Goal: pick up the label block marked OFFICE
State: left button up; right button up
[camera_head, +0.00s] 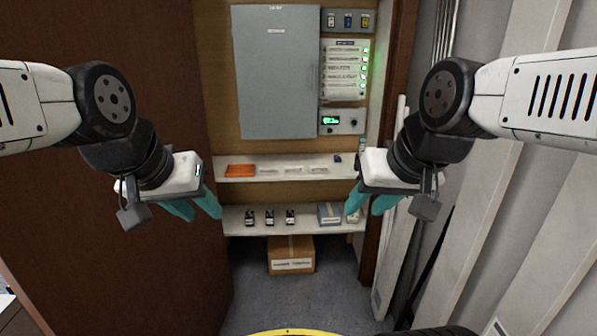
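Several small pale blocks with dark lettering lie in a row on the upper shelf (235,176): a left one (268,171), a middle one (293,170) and a right one (318,170). Their lettering is too small to read, so I cannot tell which is marked OFFICE. My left gripper (203,213) has its teal fingers apart and empty, in front of the shelves' left end. My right gripper (364,209) also has its teal fingers apart and empty, in front of the shelves' right end. Neither gripper touches a block.
An orange item (240,170) lies left of the blocks. A grey cabinet (277,80) and a panel with green lights (343,75) hang above. A cardboard box (291,252) stands below. A brown door (100,200) is left.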

aim_at(312, 168)
jog(key=i+j, duration=0.1)
jog(key=i, duration=2.15)
jog(key=l+z, duration=0.05)
jog(key=l, duration=0.05)
